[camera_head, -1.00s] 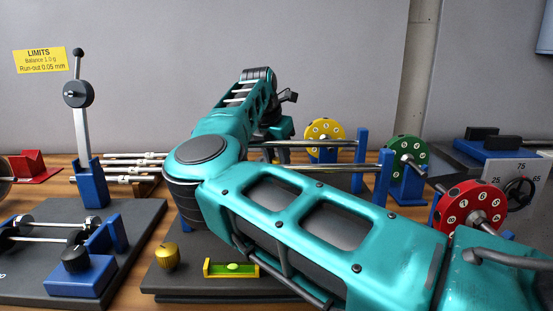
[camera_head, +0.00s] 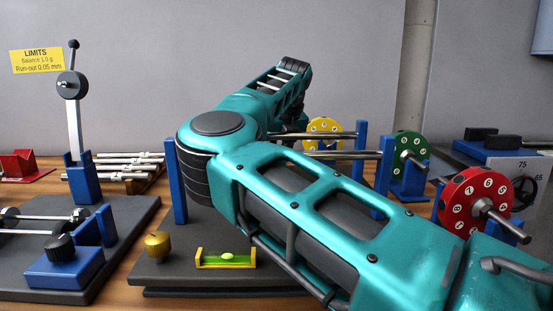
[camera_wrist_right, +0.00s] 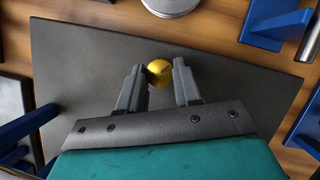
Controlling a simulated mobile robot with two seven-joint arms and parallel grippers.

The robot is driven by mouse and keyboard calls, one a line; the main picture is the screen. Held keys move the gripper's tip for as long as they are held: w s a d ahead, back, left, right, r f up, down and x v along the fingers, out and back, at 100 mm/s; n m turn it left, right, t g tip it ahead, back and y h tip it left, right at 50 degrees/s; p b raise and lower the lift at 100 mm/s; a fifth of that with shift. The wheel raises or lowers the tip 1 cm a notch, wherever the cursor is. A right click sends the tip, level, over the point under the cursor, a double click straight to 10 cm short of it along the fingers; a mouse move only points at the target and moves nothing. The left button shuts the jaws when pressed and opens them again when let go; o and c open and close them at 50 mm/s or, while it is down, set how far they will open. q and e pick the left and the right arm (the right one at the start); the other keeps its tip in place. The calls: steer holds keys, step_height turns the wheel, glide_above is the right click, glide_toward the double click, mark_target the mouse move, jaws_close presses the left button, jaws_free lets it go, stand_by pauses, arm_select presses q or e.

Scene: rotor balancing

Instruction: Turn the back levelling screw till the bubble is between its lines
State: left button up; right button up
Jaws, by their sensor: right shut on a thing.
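The spirit level (camera_head: 203,263) is a yellow block with a green vial at the front of the dark balancing stand (camera_head: 180,272). Its pale bubble (camera_head: 228,256) looks near the vial's middle; the lines are too small to make out. A gold front levelling screw (camera_head: 157,245) stands left of it. In the right wrist view, the gold back levelling screw (camera_wrist_right: 159,71) sits between the fingertips of my right gripper (camera_wrist_right: 159,80), which is shut on it. In the head view my right arm hides that gripper and the screw. My left gripper is not in view.
Blue posts (camera_head: 175,182) rise from the stand, with steel shafts (camera_head: 335,155) behind my arm. Yellow (camera_head: 323,128), green (camera_head: 408,143) and red (camera_head: 462,203) rotors stand at centre and right. A blue-and-black fixture (camera_head: 68,268) is at left.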

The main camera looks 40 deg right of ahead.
steer(key=n+y, duration=0.1)
steer(key=n, duration=0.1)
steer(key=shift+d+n+b, duration=0.15)
steer(key=shift+n+b, duration=0.2)
steer(key=shift+n, duration=0.05)
steer(key=shift+d+n+y, duration=0.1)
steer(key=shift+n+y, duration=0.6)
steer(key=shift+n, duration=1.1)
steer(key=o, duration=1)
steer(key=shift+o, duration=0.2)
steer(key=shift+r, duration=0.1)
